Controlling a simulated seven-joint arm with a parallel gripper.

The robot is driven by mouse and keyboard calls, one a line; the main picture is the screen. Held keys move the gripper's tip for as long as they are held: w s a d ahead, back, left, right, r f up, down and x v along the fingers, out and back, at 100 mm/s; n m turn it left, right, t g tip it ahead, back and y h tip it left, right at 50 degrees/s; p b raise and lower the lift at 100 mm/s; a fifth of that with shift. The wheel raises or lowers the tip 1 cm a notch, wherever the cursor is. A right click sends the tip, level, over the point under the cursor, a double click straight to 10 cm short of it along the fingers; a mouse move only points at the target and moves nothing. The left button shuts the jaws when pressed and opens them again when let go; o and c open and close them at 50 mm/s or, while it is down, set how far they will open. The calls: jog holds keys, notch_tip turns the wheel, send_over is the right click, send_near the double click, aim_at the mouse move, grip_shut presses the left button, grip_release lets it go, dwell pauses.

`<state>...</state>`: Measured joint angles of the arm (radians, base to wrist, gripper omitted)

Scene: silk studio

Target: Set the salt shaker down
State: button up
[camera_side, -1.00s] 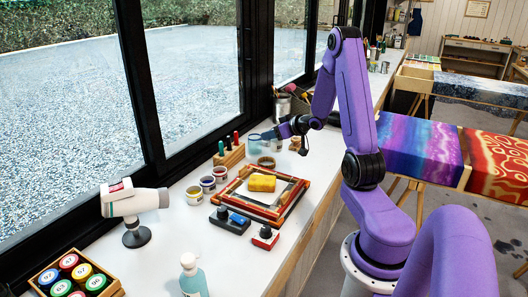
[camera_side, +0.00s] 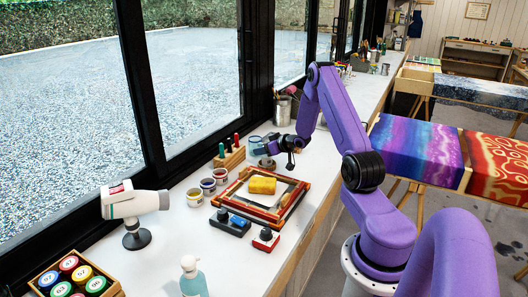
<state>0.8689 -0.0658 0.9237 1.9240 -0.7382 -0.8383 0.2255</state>
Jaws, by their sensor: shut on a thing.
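My gripper (camera_side: 262,149) is low over the white worktop, behind the wooden frame and near the window side. It is shut on the salt shaker. The fingers and the shaker are small here and overlap a bluish glass jar, so the shaker's outline is not clear. I cannot tell whether its base touches the worktop. A small dark round thing (camera_side: 267,163) shows just below the fingers.
A wooden frame (camera_side: 284,214) with a yellow sponge (camera_side: 262,185) lies in front of the gripper. A wooden rack (camera_side: 229,158) of bottles and several dye pots (camera_side: 208,186) stand to its left. A metal brush can (camera_side: 281,110) stands behind. Clear worktop lies right of the frame.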

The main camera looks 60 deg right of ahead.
jog(key=shift+f, duration=0.4)
jog(key=shift+f, duration=0.15)
jog(key=o, duration=1.2)
jog(key=shift+c, duration=0.2)
